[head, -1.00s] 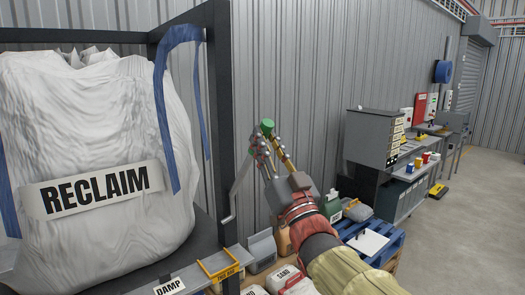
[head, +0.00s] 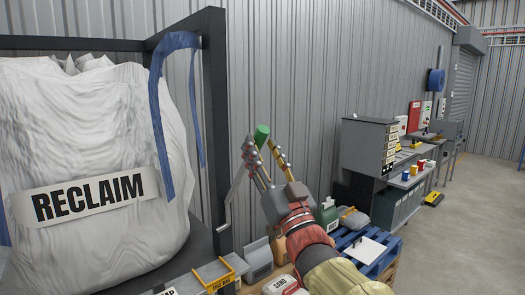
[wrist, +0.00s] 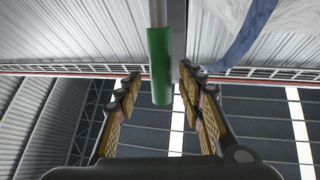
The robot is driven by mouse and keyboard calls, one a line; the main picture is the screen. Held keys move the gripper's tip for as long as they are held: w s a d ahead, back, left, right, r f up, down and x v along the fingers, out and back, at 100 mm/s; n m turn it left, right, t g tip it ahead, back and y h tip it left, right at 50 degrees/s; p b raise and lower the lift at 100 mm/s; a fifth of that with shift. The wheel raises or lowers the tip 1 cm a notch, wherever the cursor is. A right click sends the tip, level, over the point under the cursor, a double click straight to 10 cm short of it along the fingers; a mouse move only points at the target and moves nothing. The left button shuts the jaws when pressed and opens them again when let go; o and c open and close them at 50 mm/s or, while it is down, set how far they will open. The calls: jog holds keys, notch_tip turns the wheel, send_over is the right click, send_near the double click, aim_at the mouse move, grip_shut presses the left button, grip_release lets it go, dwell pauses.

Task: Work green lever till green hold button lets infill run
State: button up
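The green lever grip (head: 262,134) stands up at my fingertips, beside the dark post of the bag frame. In the wrist view the green grip (wrist: 160,65) comes down from a grey rod between my two fingers, with a gap on the left; on the right the finger is close and contact cannot be told. My gripper (head: 264,146) is open around the grip's near end, fingers spread to either side. It also shows in the wrist view (wrist: 157,85). I cannot make out a green hold button or any infill running.
A white RECLAIM bag (head: 95,150) hangs in a dark frame (head: 215,110) at left. A grey cabinet (head: 365,148) and bench stand right. The floor at far right is mostly clear.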

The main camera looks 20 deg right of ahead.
jog(key=shift+s, duration=0.15)
jog(key=v, duration=1.1)
jog(key=shift+s+f, duration=0.2)
jog(key=shift+s, duration=0.1)
